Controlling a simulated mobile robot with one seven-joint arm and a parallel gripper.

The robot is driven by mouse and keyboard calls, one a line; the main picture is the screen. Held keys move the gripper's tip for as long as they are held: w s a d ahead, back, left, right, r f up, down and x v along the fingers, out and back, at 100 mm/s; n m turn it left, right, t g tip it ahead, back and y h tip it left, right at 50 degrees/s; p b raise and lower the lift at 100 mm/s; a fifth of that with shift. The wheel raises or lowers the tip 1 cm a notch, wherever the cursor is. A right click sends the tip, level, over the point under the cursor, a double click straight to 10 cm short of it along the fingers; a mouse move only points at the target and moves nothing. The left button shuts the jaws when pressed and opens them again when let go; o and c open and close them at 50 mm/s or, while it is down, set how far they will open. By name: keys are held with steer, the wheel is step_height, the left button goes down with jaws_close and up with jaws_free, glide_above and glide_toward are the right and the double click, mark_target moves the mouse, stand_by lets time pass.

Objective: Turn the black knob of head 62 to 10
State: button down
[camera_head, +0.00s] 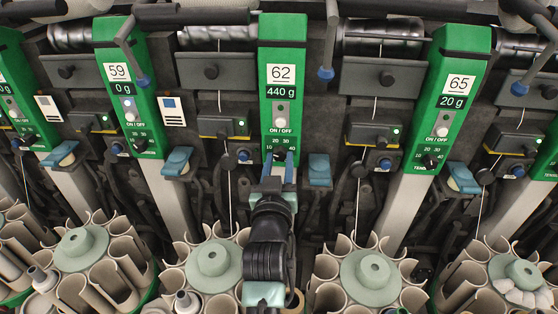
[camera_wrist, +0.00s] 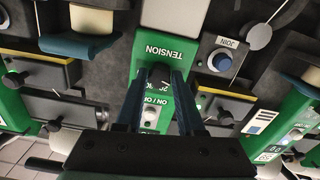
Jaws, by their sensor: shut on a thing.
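Head 62 is the green panel (camera_head: 282,50) in the middle of the head view. Its display (camera_head: 282,92) reads 440 g, with a white ON/OFF button (camera_head: 281,122) below. The black knob (camera_wrist: 160,74) is at the panel's lower end, beside the word TENSION in the wrist view. My gripper (camera_wrist: 160,80) has its two blue fingers on either side of the knob and is shut on it. In the head view my gripper (camera_head: 280,160) covers most of the knob, and its pointer setting cannot be read. Numbers 20, 30 and 40 show around it.
Green head 59 (camera_head: 119,72) reads 0 g at left; green head 65 (camera_head: 459,82) reads 20 g at right. A blue button (camera_wrist: 221,61) sits beside the knob in the wrist view.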

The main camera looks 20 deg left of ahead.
steer(key=shift+n, duration=0.5)
steer(key=c, duration=0.5)
jaws_free()
steer(key=shift+v, duration=3.75)
